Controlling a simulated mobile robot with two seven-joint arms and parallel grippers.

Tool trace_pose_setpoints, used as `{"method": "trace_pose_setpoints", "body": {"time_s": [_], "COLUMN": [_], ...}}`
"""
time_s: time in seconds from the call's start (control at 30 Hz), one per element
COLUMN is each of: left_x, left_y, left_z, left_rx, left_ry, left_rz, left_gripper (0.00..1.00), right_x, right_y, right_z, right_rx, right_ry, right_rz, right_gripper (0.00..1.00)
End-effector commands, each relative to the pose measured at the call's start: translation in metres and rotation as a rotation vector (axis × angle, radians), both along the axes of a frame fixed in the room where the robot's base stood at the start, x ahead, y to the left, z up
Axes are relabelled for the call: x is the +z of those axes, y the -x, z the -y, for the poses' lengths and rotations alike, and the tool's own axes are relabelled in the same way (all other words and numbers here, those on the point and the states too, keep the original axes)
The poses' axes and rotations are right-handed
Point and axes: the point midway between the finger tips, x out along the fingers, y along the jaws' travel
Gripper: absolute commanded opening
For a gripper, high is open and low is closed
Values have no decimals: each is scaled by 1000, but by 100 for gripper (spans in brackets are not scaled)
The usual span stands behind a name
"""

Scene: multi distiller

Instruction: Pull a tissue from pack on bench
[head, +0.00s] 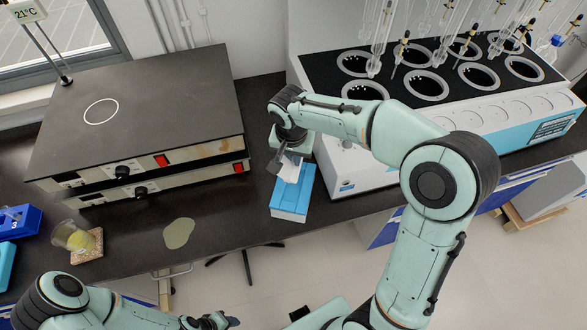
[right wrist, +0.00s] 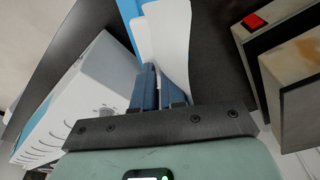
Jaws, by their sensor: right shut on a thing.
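My right gripper (head: 287,167) is just above the pack's far end and shut on a white tissue (head: 291,169). In the right wrist view the tissue (right wrist: 174,40) runs out from between the blue-grey fingertips (right wrist: 159,72). The pack's blue edge (right wrist: 127,15) shows behind it. Whether the tissue is still partly in the pack cannot be told. My left gripper (head: 222,321) is low at the bottom edge, away from the pack; its jaws are unclear.
Stacked hot plates (head: 140,110) stand left of the pack. The white distiller (head: 355,170) with glassware stands close on the right. A greenish spill (head: 179,233) and a tilted beaker (head: 70,237) on a cork mat (head: 88,248) lie on the bench at left.

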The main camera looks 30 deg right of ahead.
Motion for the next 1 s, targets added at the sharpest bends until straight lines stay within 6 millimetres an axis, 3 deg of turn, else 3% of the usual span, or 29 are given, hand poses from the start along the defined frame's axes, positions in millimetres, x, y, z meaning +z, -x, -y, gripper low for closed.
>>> {"method": "trace_pose_setpoints", "body": {"time_s": [0.03,0.1,0.3,0.6,1.0], "left_x": [4,7,13,26,46], "left_y": [-3,-6,-12,-24,-50], "left_z": [0,0,0,0,0], "left_rx": [0,0,0,0,1], "left_ry": [0,0,0,0,0], "left_rz": [3,7,13,28,58], "left_gripper": [43,43,43,43,43], "right_x": [20,39,79,113,143], "right_y": [-2,-2,-1,-1,-2], "right_z": [-1,0,-1,0,0], "right_rx": [1,1,3,0,1], "right_ry": [-2,0,-1,0,0], "right_rz": [8,7,5,3,4], "right_gripper": [0,0,0,0,0]}}
